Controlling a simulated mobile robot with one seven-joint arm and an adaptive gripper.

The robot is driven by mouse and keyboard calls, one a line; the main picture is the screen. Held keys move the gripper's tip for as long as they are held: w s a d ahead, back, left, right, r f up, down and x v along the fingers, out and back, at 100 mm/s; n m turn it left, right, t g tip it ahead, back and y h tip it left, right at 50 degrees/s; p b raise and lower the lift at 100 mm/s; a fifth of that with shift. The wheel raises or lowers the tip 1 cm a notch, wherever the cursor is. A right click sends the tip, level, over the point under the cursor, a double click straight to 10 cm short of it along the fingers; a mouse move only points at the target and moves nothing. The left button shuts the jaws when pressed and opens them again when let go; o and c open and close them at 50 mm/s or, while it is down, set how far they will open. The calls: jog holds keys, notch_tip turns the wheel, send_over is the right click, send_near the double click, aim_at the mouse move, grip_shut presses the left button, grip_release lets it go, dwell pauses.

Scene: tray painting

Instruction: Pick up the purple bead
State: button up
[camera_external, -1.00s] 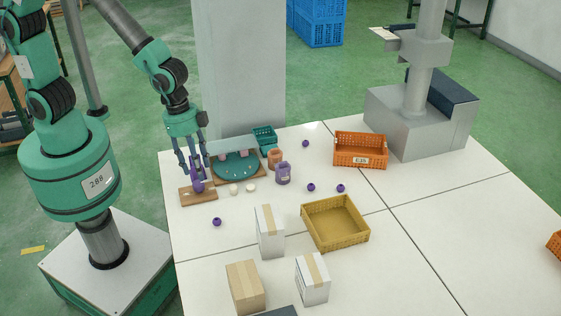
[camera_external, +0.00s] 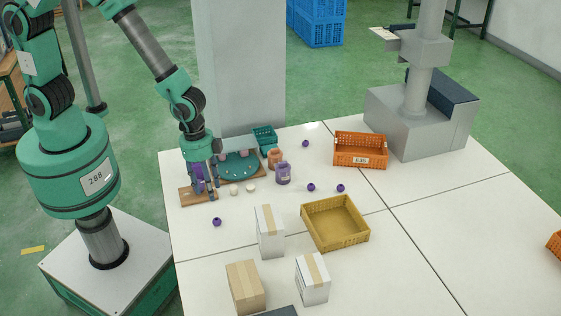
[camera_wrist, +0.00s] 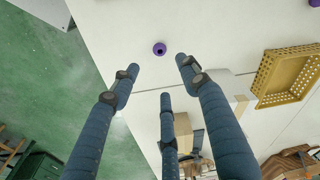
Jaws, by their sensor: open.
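Several purple beads lie on the white table. One purple bead (camera_external: 217,222) is alone near the left edge, in front of the wooden board. In the wrist view a purple bead (camera_wrist: 159,48) lies beyond the spread fingertips, and another (camera_wrist: 314,3) is at the top right corner. Other beads lie right of the purple jar (camera_external: 311,187), farther right (camera_external: 340,188) and at the back (camera_external: 305,143).
A teal tray (camera_external: 237,170), pale balls (camera_external: 234,189) and a purple jar (camera_external: 283,174) are close by. A yellow crate (camera_external: 335,224) and boxes (camera_external: 269,232) stand toward the front; table around the left bead is clear.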

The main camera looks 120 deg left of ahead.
jog(key=b, duration=0.1)
send_over(217, 221)
jog(key=s, duration=0.1)
jog(key=f, duration=0.7)
jog(key=shift+s+a+f, duration=0.15)
jog(key=shift+a+f, duration=0.25)
jog(key=shift+w+f+b, duration=0.2)
jog(key=shift+f+b, duration=0.55)
jog(key=shift+f, duration=1.85)
jog(key=c, duration=0.9)
